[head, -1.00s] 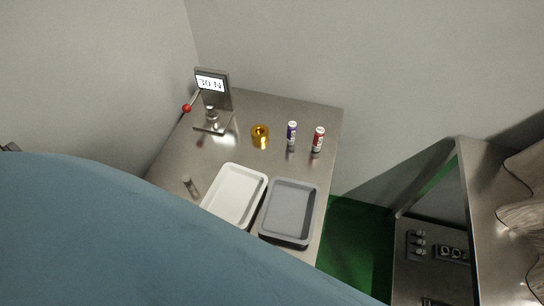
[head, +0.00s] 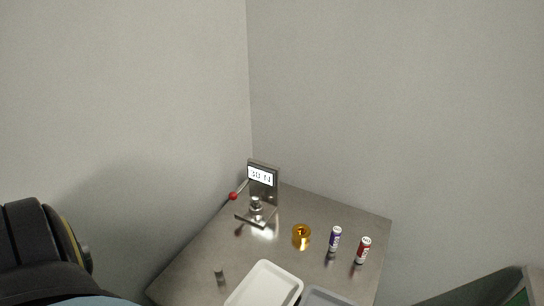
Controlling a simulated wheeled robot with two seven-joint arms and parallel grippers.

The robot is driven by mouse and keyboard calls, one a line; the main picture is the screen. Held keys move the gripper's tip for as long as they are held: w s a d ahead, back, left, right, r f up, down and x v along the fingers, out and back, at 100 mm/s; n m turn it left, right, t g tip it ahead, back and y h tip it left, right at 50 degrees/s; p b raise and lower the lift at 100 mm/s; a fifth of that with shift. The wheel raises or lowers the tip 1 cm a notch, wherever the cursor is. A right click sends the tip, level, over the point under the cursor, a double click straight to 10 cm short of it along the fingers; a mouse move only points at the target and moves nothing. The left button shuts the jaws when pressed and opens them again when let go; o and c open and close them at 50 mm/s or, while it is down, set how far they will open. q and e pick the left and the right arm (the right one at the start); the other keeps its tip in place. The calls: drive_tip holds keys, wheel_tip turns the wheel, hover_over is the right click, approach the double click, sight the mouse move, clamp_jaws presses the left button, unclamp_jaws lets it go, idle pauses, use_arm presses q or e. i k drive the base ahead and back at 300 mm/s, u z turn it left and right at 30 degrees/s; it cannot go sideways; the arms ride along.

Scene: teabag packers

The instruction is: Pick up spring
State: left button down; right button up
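A small grey metallic cylinder (head: 219,272) stands on the steel table at its left front, left of the white tray. It may be the spring, but it is too small to show coils. A force tester (head: 262,190) with a lit display and a red-knobbed lever stands at the back of the table. A small metallic piece (head: 256,204) sits on the tester's base; I cannot tell whether it is a spring or part of the tester. Neither of my grippers is in view.
The steel table (head: 205,252) stands in a wall corner. A white tray (head: 290,272) and a grey tray (head: 325,297) are cut off at the bottom.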

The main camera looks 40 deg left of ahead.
sight(256, 198)
drive_tip(key=u, duration=1.05)
drive_tip(key=k, duration=0.35)
drive_tip(key=u, duration=0.35)
